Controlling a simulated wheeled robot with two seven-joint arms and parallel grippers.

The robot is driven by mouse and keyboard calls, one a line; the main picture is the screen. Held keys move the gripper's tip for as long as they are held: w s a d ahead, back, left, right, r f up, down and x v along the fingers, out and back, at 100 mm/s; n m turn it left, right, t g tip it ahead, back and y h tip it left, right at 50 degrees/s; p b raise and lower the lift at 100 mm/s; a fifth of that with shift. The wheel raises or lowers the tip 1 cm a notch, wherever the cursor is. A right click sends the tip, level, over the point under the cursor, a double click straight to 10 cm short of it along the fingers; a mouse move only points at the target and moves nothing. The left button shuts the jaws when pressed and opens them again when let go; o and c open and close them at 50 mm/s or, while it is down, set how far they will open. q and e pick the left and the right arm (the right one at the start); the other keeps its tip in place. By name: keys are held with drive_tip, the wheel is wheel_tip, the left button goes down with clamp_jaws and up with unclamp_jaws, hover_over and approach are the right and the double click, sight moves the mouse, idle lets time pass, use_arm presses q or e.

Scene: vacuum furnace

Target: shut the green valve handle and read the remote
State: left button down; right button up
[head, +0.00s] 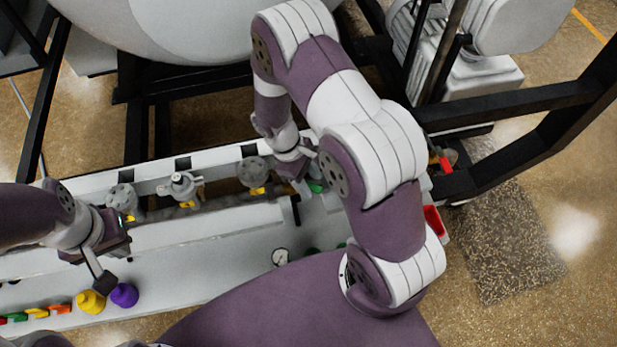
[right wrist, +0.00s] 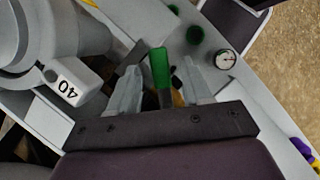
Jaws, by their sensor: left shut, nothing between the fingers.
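The green valve handle (right wrist: 160,68) stands between the two fingers of my right gripper (right wrist: 162,88) in the right wrist view. The fingers are apart, with a gap on each side of the handle. In the head view only a small bit of the green handle (head: 316,187) shows beside my right gripper (head: 299,186), and my right arm hides much around it. My left gripper (head: 104,281) is shut and empty above the front left of the pale bench, near the yellow and purple knobs. I cannot make out a remote in either view.
A round gauge (head: 280,256) and dark green knobs (right wrist: 195,35) sit on the bench panel. A yellow knob (head: 91,302) and a purple knob (head: 124,294) stand at the front left. Grey valves (head: 181,186) line the pipe. Black frame bars (head: 520,103) stand at the right.

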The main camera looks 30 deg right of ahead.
drive_tip(key=p+v, duration=0.1)
drive_tip(key=v, duration=1.1)
drive_tip(key=shift+r, duration=0.35)
